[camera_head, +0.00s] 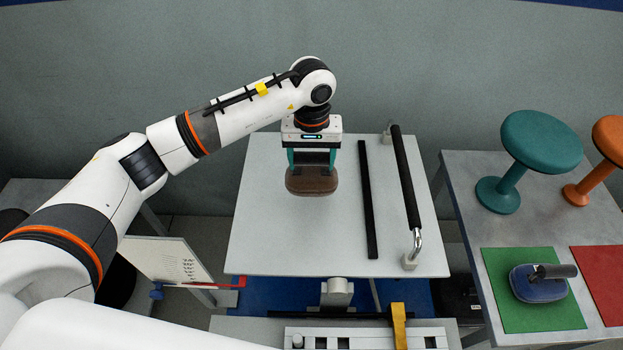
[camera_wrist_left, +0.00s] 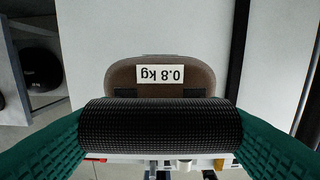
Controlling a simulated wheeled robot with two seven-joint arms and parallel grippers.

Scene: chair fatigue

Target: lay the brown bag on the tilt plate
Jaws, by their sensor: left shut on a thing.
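The brown bag (camera_head: 312,183) is at the upper middle of the light grey tilt plate (camera_head: 270,235) in the head view. My left gripper (camera_head: 312,160) is above it with its green fingers pointing down, shut on the bag's black handle. In the left wrist view the brown bag (camera_wrist_left: 160,76) shows a white label reading 0.8 kg, and the ribbed handle (camera_wrist_left: 160,125) lies between the green fingers. I cannot tell whether the bag touches the plate. My right gripper is not in view.
A black strip (camera_head: 368,200) and a black-gripped rail (camera_head: 406,180) run along the plate's right side. A side table (camera_head: 465,185) at right holds a teal stool (camera_head: 540,140), an orange stool (camera_head: 607,140), a green mat (camera_head: 500,315), a red mat (camera_head: 605,280) and a blue bag (camera_head: 535,287).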

